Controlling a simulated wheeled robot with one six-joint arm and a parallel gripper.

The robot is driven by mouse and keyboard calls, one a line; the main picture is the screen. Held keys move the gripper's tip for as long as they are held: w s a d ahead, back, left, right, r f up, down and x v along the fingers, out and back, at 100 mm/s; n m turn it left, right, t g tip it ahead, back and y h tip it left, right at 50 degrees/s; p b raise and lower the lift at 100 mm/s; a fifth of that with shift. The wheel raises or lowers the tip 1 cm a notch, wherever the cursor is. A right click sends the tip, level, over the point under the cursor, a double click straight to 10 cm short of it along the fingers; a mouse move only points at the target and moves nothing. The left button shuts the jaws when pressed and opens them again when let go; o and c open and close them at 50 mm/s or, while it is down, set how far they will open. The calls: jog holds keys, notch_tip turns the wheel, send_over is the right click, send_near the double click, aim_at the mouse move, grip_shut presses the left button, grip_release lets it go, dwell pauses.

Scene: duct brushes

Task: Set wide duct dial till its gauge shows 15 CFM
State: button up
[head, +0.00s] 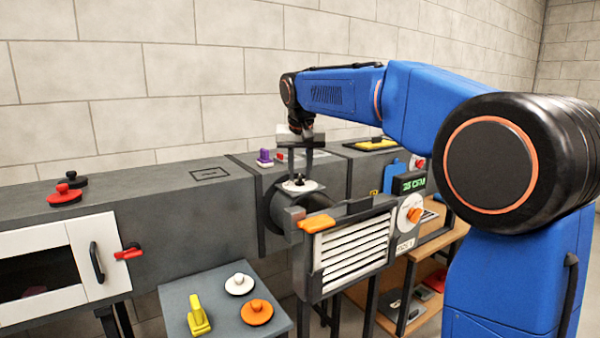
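A white round dial (410,213) with an orange knob sits on the duct front at the right, beside the louvred grille. A small green-lit gauge (412,183) above it ends in "CFM"; its number looks like 25 but is small. My gripper (303,172) points down, left of the dial and gauge, over a white disc (301,187) with a dark knob on the round duct section. My fingertips are close to that knob. I cannot tell whether they touch it or are closed on it.
A white louvred grille (354,248) with an orange handle (317,223) stands out below my gripper. A side table (200,285) holds a yellow brush and white and orange knobbed discs. Red and black knobbed discs (65,194) lie on the left duct. My arm spans the right side.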

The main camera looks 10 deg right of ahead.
grip_shut()
jog(key=shift+d+n, duration=0.1)
jog(key=shift+n, duration=0.3)
jog(key=shift+d+n+y, duration=0.15)
jog(key=shift+n+y, duration=1.05)
jog(key=shift+n, duration=1.3)
grip_release()
